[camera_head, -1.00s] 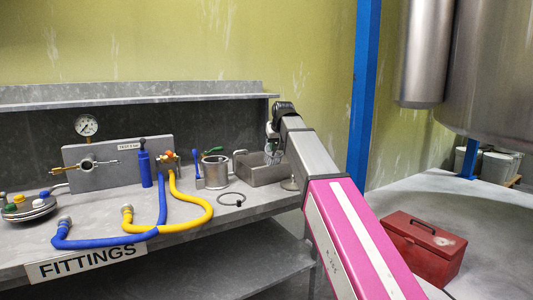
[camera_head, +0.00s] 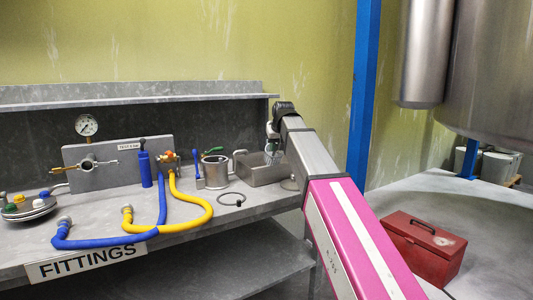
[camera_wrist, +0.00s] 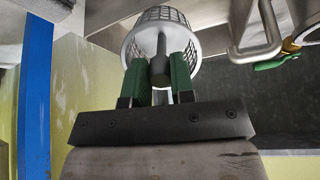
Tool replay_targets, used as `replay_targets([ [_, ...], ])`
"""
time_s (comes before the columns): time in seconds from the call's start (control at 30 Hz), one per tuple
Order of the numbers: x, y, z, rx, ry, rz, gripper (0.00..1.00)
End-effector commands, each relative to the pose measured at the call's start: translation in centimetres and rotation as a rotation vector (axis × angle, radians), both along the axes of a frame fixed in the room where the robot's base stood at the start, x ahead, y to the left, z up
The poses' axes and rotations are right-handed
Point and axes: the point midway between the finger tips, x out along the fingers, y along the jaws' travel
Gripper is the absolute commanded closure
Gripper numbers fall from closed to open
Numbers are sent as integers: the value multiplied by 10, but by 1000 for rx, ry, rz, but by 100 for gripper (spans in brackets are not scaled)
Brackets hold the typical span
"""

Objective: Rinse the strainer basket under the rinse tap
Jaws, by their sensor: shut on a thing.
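The strainer basket (camera_wrist: 158,16) is a round grey mesh cup, upper middle in the wrist view. My gripper (camera_wrist: 160,70) has green fingers shut on the basket's dark handle. In the head view my gripper (camera_head: 272,138) is small and partly hidden by my arm. The basket (camera_head: 273,156) shows as a pale shape just below it, at the right part of a grey metal basin (camera_head: 262,176). A bent metal tube (camera_wrist: 265,30), perhaps the rinse tap, is right of the basket in the wrist view. I cannot tell whether water runs.
Left of the basin on the grey bench (camera_head: 110,220) stand a metal cup (camera_head: 215,172), blue and yellow hoses (camera_head: 205,205) and a gauge panel (camera_head: 115,165). A blue post (camera_head: 364,90) stands right of my arm. A red toolbox (camera_head: 422,247) is at the lower right.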

Motion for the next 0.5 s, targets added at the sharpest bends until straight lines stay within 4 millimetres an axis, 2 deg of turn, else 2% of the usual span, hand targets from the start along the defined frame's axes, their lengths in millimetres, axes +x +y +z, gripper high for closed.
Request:
replay_targets([
  [0.3, -4, -2, -2, -6, 10, -1, 100],
  [0.5, -11, -5, 4, -5, 8, -1, 100],
])
